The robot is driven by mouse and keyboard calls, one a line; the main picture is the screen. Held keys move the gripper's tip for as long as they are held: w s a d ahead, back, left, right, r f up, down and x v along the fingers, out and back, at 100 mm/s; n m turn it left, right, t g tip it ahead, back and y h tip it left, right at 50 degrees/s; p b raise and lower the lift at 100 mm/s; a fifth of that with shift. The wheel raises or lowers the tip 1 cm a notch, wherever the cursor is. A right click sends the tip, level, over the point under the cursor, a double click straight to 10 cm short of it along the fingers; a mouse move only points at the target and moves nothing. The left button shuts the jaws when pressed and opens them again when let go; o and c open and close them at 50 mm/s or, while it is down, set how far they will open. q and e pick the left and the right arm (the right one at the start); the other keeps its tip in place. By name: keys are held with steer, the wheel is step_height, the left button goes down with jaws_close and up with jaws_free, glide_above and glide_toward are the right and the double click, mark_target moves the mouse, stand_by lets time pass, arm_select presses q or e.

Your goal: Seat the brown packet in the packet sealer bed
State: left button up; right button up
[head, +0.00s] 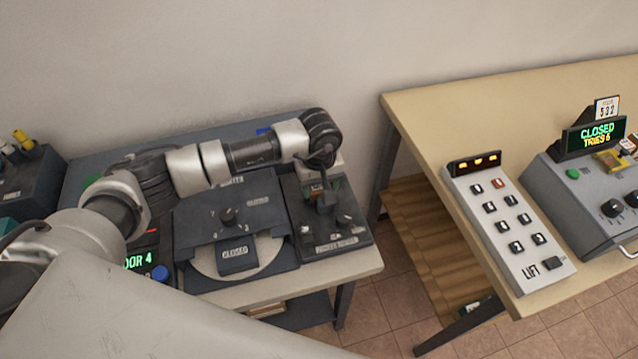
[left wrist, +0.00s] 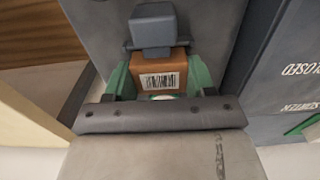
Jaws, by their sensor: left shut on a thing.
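The brown packet (left wrist: 160,80), with a white barcode label, is between the green fingers of my left gripper (left wrist: 158,72) in the left wrist view. My left gripper (head: 322,186) is shut on it, over the back part of the dark packet sealer (head: 348,240) in the head view. The sealer's grey block (left wrist: 152,30) lies just beyond the packet in the wrist view and hides part of it. The wrist hides most of the bed, so I cannot tell whether the packet touches it. My right gripper is not in view.
Left of the sealer stands a dark sorter (head: 262,200) with a CLOSED plate (head: 237,257). A blue button (head: 160,272) is near it. Across a floor gap, a beige table (head: 430,110) holds a LIFT keypad (head: 505,222) and a grey console (head: 570,200).

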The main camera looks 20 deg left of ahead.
arm_select(q)
steer(key=shift+f+b, duration=0.35)
steer(key=shift+b, duration=0.05)
steer(key=o, duration=1.3)
steer(key=shift+r, duration=0.15)
steer(key=shift+r+p, duration=1.3)
steer(key=shift+r, duration=1.6)
